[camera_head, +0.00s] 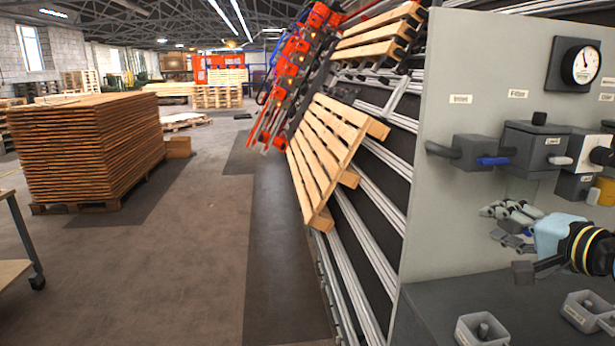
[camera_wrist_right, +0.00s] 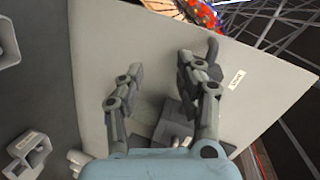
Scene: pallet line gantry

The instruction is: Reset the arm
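My right gripper (camera_head: 490,210) is at the right of the head view, in front of the grey panel (camera_head: 465,60) and below its boxes. It has a light blue body and grey jointed fingers. In the right wrist view the two fingers (camera_wrist_right: 160,66) stand apart with a clear gap, and nothing is held between them. Past the fingers are the panel and a grey box (camera_wrist_right: 180,118), partly hidden by the right finger. My left gripper is in neither view.
Grey control boxes (camera_head: 535,147), one with a blue lever (camera_head: 494,161), and a pressure gauge (camera_head: 582,66) are on the panel. Small grey trays (camera_head: 482,330) sit on the dark shelf below. A wooden pallet (camera_head: 325,150) leans on the sloped rack. Open floor (camera_head: 190,260) lies left.

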